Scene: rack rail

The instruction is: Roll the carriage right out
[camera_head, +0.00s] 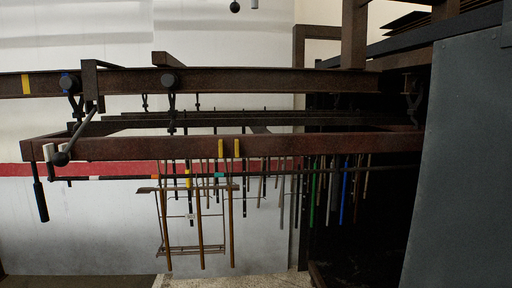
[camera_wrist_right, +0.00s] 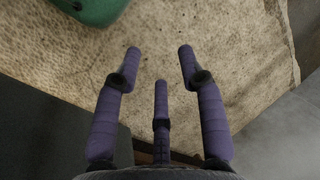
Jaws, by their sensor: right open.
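The carriage (camera_head: 300,145) is a long rusty frame in the head view, hanging level below a rusty overhead rail (camera_head: 250,82). Roller hangers with round black wheels show at its left (camera_head: 68,82) and middle (camera_head: 170,80); another hanger is at the far right. A black-gripped handle (camera_head: 40,200) hangs down at the frame's left end. The frame's right end reaches a dark opening beside a grey panel. My right gripper (camera_wrist_right: 159,52) shows purple fingers spread open and empty in the right wrist view, over a pale rough floor. The carriage is not in that view. My left gripper is not in view.
Several thin rods, some coloured, hang below the carriage, with a small rod rack (camera_head: 200,247) under its middle. The grey panel (camera_head: 465,170) blocks the right side. A yellow mark (camera_head: 25,84) is on the rail's left part. A green object (camera_wrist_right: 90,8) lies on the floor.

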